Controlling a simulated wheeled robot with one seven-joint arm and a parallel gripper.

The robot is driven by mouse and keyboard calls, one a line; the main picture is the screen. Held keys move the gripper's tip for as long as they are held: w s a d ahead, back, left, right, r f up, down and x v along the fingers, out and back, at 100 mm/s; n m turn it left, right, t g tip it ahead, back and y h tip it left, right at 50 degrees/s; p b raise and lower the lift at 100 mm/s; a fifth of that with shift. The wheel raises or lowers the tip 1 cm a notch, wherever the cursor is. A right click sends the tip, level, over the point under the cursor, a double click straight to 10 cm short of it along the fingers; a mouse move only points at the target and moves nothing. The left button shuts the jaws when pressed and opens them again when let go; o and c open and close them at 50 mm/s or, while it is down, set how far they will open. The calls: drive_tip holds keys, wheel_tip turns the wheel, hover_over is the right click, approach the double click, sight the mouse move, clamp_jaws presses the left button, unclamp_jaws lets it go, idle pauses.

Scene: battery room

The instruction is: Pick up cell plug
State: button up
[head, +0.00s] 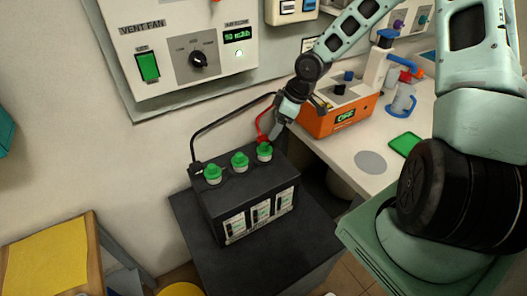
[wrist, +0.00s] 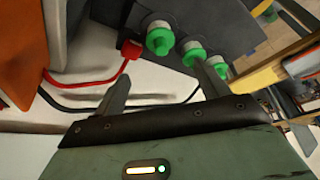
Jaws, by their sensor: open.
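Three green cell plugs with pale bases stand in a row on a black battery (head: 250,205): a left one (head: 213,172), a middle one (head: 239,161) and a right one (head: 264,150). My gripper (head: 280,129) is above and behind the right plug, near the red cable. In the wrist view, my gripper (wrist: 164,73) has its two fingers apart with nothing held between them. The right plug (wrist: 160,40) and the middle plug (wrist: 191,54) show beyond the gap.
A red cable (head: 264,124) and a black cable (head: 225,122) run from the battery. An orange charger (head: 337,118) sits on the white counter (head: 345,150) to the right. The vent fan panel (head: 180,50) is on the wall behind. A yellow-topped stool (head: 50,262) stands at left.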

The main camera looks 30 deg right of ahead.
sight(265, 144)
drive_tip(key=x, duration=0.4)
drive_tip(key=shift+w+a+f, duration=0.1)
drive_tip(key=shift+f, duration=0.2)
drive_tip(key=shift+x, duration=2.65)
drive_tip(key=shift+a, duration=0.1)
drive_tip(key=c, duration=1)
